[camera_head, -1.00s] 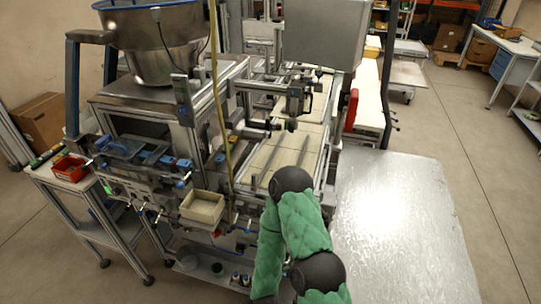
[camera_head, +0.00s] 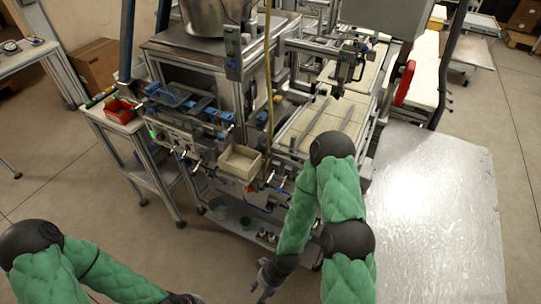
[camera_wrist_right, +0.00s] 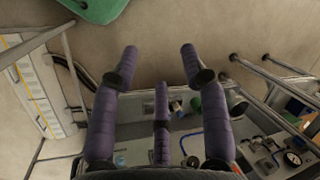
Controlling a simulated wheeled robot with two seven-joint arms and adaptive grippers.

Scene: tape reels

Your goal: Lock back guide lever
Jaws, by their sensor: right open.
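The machine (camera_head: 200,85) with its pale conveyor bed (camera_head: 318,122) and metal guide rails (camera_head: 340,85) stands in front of me. I cannot make out which part is the back guide lever. My right gripper (camera_head: 266,283) is low in front of the machine, below and apart from the bed. In the right wrist view my right gripper (camera_wrist_right: 160,62) has its purple fingers spread with nothing between them. My left arm enters at the bottom left; only a dark bit of my left gripper (camera_head: 184,298) shows at the bottom edge, its fingers unclear.
A cream bin (camera_head: 240,161) hangs on the machine's front, with a lower shelf (camera_head: 240,219) beneath. A small side table (camera_head: 140,128) holding a red bin (camera_head: 121,111) stands to the left. A shiny metal surface (camera_head: 440,200) lies to the right. Floor is clear at the lower left.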

